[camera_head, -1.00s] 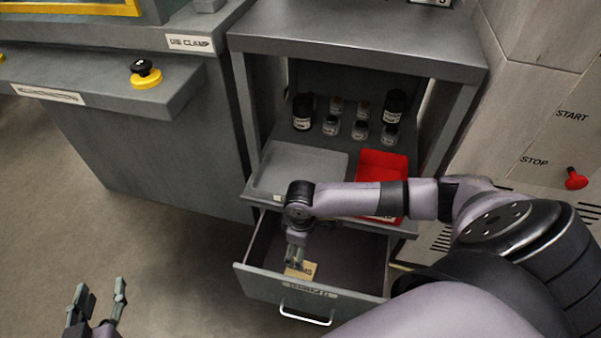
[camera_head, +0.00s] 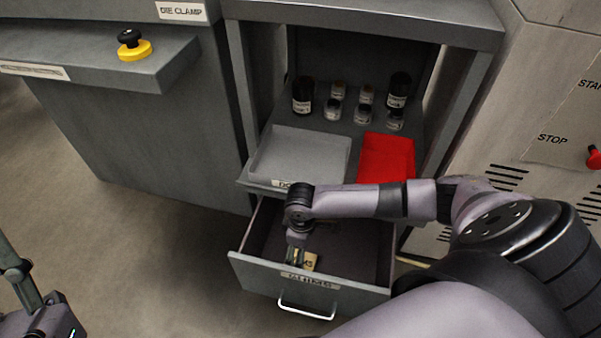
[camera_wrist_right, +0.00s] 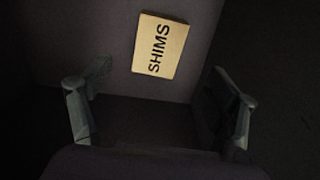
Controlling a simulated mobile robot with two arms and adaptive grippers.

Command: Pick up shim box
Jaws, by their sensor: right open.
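The shim box (camera_wrist_right: 160,45) is a small tan box marked SHIMS. It lies in the open drawer (camera_head: 350,281) and shows in the head view (camera_head: 310,262), partly hidden by my right gripper. My right gripper (camera_head: 296,258) points down into the drawer, beside the box. In the right wrist view its two fingers (camera_wrist_right: 160,118) are wide apart with nothing between them, and the box lies beyond the fingertips, apart from them. My left gripper is not clearly in view; only part of my left arm shows at the left edge.
Above the drawer, a grey tray (camera_head: 301,158) and a red tray (camera_head: 388,160) sit on a shelf. Several bottles and jars stand behind them. The drawer's front wall and handle (camera_head: 306,310) face me. The drawer floor right of the box is clear.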

